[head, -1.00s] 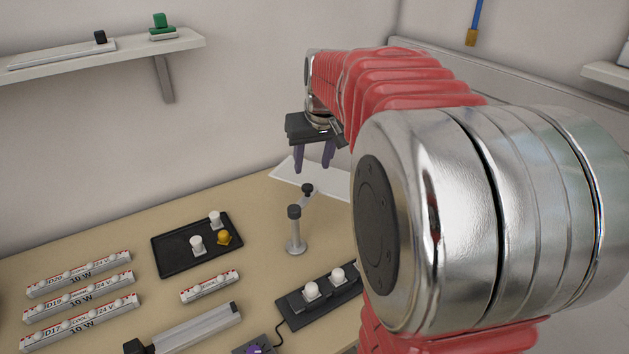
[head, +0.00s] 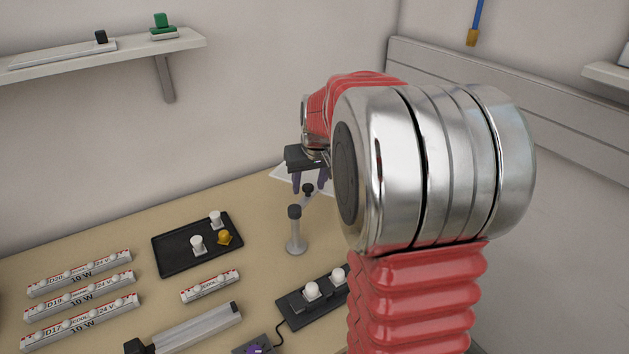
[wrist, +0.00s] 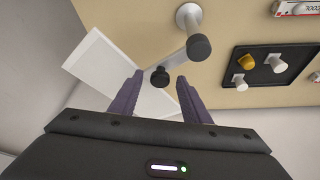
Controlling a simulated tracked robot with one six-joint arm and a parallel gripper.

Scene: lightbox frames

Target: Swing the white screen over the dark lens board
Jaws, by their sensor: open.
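The white screen (wrist: 105,68) is a flat white panel beside a post with a black cap (head: 295,212). An arm with a black knob (wrist: 160,76) joins post and panel. In the head view the screen (head: 285,173) is mostly hidden behind my gripper. My gripper (head: 309,184) is open, purple fingers pointing down above the knob. In the wrist view the knob shows between the open fingertips (wrist: 159,82); I cannot tell whether they touch it. A dark board with two white domes (head: 290,312), likely the lens board, lies in front of the post, partly hidden by my arm.
A black tray (head: 172,262) with white and yellow pegs lies left of the post. Several white light bars (head: 80,293) lie at the left. A grey bar (head: 200,328) lies at the front. A shelf (head: 120,48) hangs on the back wall.

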